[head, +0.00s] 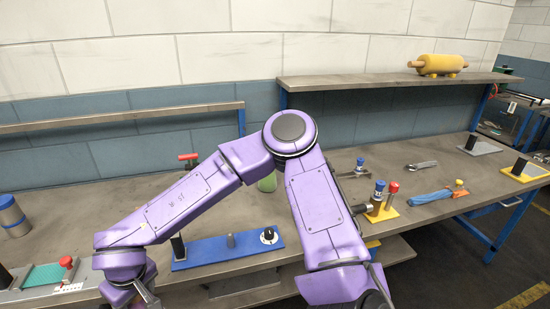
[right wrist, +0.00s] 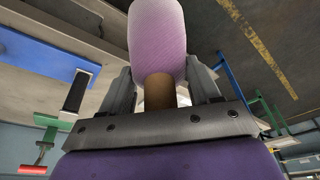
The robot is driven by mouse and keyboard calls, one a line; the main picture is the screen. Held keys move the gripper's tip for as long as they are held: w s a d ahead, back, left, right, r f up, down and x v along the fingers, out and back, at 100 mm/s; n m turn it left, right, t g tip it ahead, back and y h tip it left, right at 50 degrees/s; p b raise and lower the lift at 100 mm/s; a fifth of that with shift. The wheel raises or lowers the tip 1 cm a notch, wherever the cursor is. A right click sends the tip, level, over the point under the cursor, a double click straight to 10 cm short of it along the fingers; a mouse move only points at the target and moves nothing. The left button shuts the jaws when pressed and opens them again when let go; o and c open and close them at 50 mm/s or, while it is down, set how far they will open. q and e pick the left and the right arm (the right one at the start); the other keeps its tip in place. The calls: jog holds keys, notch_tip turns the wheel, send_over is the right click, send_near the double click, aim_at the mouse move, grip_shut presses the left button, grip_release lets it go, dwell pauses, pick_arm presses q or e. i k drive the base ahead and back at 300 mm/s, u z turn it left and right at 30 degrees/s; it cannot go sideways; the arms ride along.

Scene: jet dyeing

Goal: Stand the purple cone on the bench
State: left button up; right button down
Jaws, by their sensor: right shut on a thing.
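The purple cone (right wrist: 157,38) shows in the right wrist view as a pale, pink-purple tapered body on a brown core (right wrist: 160,92). Its far end is cut off by the frame's top edge. My right gripper (right wrist: 160,88) is shut on the core, a grey finger on each side. In the head view my right arm folds across the middle, and part of its gripper (head: 148,294) shows at the lower left, in front of the bench (head: 330,215). The cone is not visible there. My left gripper is not in view.
A blue plate (head: 220,250) with a black post (head: 178,247) lies near the bench's front. A blue-topped cylinder (head: 12,215) and a green pad (head: 45,276) are at left. A yellow stand (head: 381,212) and wrench (head: 421,165) are at right. My arm partly hides a green object (head: 267,183).

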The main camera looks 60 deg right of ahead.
aim_at(230, 197)
jog(key=u, duration=0.05)
jog(key=k, duration=0.9)
jog(key=z, duration=1)
jog(key=i, duration=0.45)
jog(key=z, duration=0.1)
